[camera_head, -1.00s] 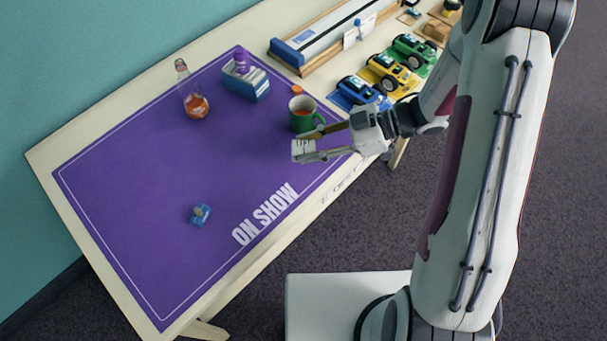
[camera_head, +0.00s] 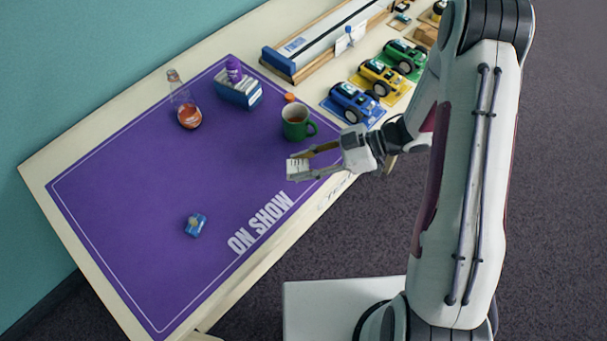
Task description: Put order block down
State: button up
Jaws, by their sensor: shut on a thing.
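The order block (camera_head: 297,168) is a small white block with dark marks on its face. My gripper (camera_head: 303,165) is shut on it, near the right edge of the purple mat (camera_head: 130,200), just below the green mug. I cannot tell whether the block touches the mat or hangs a little above it. The fingers hide part of its sides.
A green mug (camera_head: 296,122) stands close behind the gripper, with a small orange piece (camera_head: 289,97) behind it. A flask (camera_head: 186,110), a box (camera_head: 238,93) with a purple-capped bottle (camera_head: 234,70) and a blue item (camera_head: 195,224) are on the mat. Toy cars (camera_head: 353,103) stand right.

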aim_at(304, 183)
jog(key=shift+f, duration=0.45)
jog(key=shift+f, duration=0.1)
jog(key=shift+f, duration=2)
jog(key=shift+f, duration=0.1)
jog(key=o, duration=1.1)
jog(key=v, duration=1.2)
